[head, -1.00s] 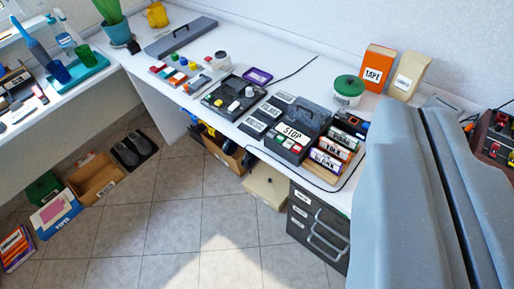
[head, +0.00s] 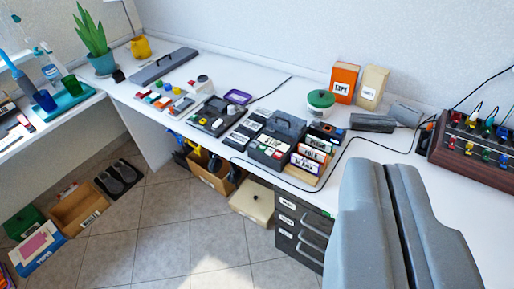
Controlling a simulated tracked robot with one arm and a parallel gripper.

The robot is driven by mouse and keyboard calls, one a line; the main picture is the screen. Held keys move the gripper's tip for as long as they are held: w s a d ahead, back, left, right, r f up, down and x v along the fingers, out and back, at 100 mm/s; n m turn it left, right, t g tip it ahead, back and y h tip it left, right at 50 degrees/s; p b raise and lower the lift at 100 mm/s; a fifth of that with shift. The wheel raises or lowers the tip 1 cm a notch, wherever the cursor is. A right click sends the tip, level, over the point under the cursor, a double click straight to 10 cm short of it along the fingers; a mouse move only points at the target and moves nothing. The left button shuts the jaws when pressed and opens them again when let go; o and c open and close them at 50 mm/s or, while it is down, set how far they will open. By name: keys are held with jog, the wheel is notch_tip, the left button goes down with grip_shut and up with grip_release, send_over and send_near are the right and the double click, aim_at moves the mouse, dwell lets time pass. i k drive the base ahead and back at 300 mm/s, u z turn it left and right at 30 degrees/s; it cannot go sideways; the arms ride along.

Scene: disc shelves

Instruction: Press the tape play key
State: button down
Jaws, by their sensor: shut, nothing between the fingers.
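The dark tape player (head: 287,128) with a handle sits on the white desk, at the middle right of the head view. A white "STOP" label (head: 272,142) is on it, with small coloured keys (head: 268,152) along its front. I cannot tell which key is the play key. My gripper (head: 382,165) is large in the lower right foreground, its grey fingers shut and empty. It appears to the right of the player and apart from it. It hides part of the desk's front edge.
Labelled cassettes (head: 307,160) stand right against the player, and flat dark cases (head: 246,127) lie to its left. A green-lidded jar (head: 320,103) and an orange TAPE box (head: 343,84) stand behind. A black cable (head: 390,137) crosses the desk. A wooden jack box (head: 462,150) is at right.

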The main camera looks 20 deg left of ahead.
aim_at(262, 148)
jog(key=z, duration=0.1)
jog(key=i, duration=0.9)
jog(key=u, duration=0.1)
